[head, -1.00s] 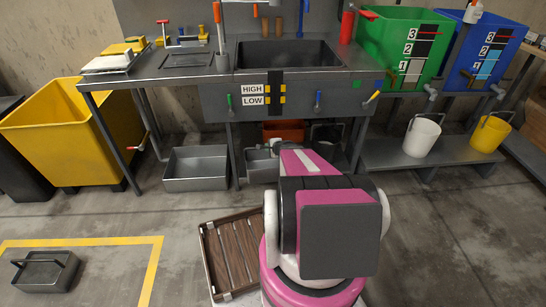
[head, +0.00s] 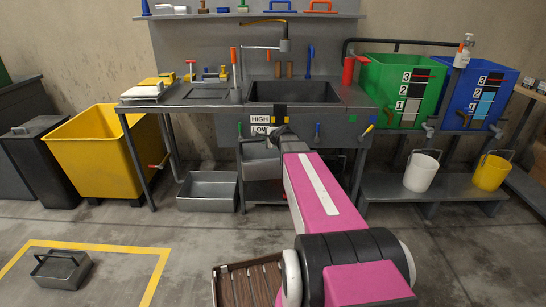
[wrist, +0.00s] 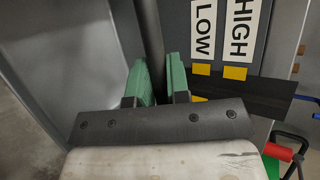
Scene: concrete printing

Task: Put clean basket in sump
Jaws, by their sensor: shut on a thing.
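My gripper (head: 280,133) is in front of the sink's front panel, close to the HIGH/LOW labels. In the wrist view its green fingers (wrist: 160,80) are shut on a dark rod (wrist: 152,35), which looks like the handle of a grey basket (head: 262,162). The grey basket shows just below my gripper, partly hidden by my arm; its wall seems to fill the left of the wrist view (wrist: 75,45). The sink basin (head: 293,92) is above and behind my gripper. I cannot tell which part is the sump.
A grey tray (head: 208,192) stands on the floor left of my arm. Another grey handled basket (head: 62,269) sits inside yellow floor lines. A slatted wooden crate (head: 248,284) is near my base. White (head: 421,172) and yellow (head: 491,172) buckets stand on the right shelf.

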